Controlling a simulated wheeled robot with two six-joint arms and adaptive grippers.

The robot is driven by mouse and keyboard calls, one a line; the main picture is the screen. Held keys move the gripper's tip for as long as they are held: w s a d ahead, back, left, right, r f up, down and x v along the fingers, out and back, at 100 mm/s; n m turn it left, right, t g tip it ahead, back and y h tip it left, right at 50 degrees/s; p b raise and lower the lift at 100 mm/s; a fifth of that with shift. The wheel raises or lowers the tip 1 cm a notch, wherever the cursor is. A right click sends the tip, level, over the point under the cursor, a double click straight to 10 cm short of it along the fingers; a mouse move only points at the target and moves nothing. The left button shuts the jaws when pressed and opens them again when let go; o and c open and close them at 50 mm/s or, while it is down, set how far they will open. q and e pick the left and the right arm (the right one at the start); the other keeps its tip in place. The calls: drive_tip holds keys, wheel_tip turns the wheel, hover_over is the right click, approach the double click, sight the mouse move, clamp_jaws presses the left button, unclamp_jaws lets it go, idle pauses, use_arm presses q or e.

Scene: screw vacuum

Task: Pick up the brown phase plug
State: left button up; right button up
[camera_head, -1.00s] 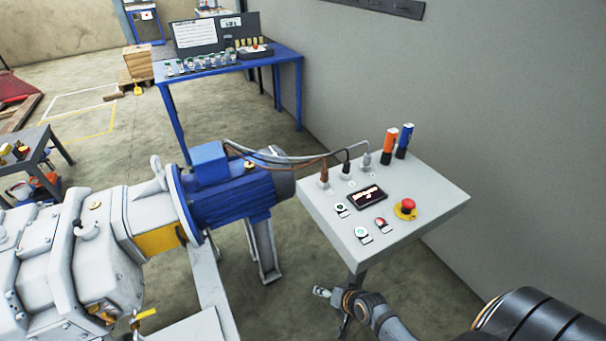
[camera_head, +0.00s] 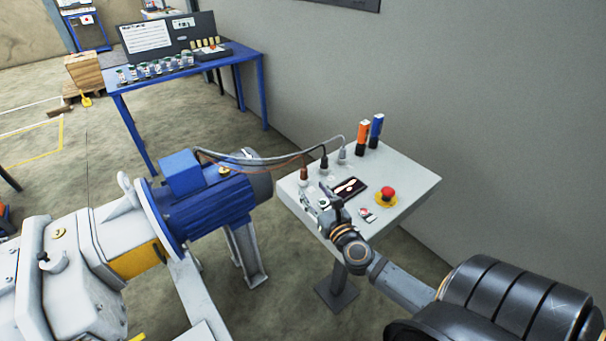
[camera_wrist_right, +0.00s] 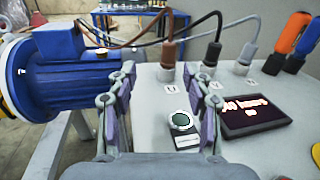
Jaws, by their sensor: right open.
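The brown phase plug (camera_head: 304,173) stands upright in its socket at the left back of the grey control panel (camera_head: 408,180), with a brown cable from its top. In the right wrist view the brown plug (camera_wrist_right: 168,56) is ahead, between the lines of the two fingers and beyond their tips. A black plug (camera_head: 324,161) and a grey plug (camera_head: 342,152) stand to its right. My right gripper (camera_head: 318,200) is open and empty over the panel's left part, just in front of the brown plug; it also shows in the right wrist view (camera_wrist_right: 164,85). My left gripper is out of view.
A screen (camera_head: 349,187), a red emergency button (camera_head: 388,194) and a green button (camera_wrist_right: 182,121) are on the panel. Orange (camera_head: 362,135) and blue (camera_head: 376,130) handles stand at its back. The blue motor (camera_head: 205,200) is to the left. A blue table (camera_head: 190,72) stands behind.

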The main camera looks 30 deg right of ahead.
sight(306, 171)
drive_tip(key=shift+d+f+m+h, duration=0.15)
drive_tip(key=shift+d+m+h, duration=0.15)
drive_tip(key=shift+d+m, duration=0.25)
drive_tip(key=w, duration=0.3)
drive_tip(key=w+p, duration=0.1)
drive_tip(key=w, duration=0.1)
drive_tip(key=shift+d, duration=0.4)
drive_tip(key=shift+w, duration=0.1)
drive_tip(key=shift+w+d+r+p, duration=0.2)
drive_tip(key=shift+w+r+p, duration=0.15)
drive_tip(key=shift+w, duration=0.25)
drive_tip(key=shift+w+d+r+p, duration=0.15)
drive_tip(key=shift+w+r+p, duration=0.2)
drive_tip(key=shift+w, duration=0.25)
drive_tip(key=w, duration=0.2)
drive_tip(key=shift+w+d+f, duration=0.25)
drive_tip(key=shift+w+f, duration=0.1)
drive_tip(key=shift+s+r, duration=0.1)
drive_tip(key=shift+s, duration=0.05)
drive_tip(key=shift+c, duration=1.2)
clamp_jaws()
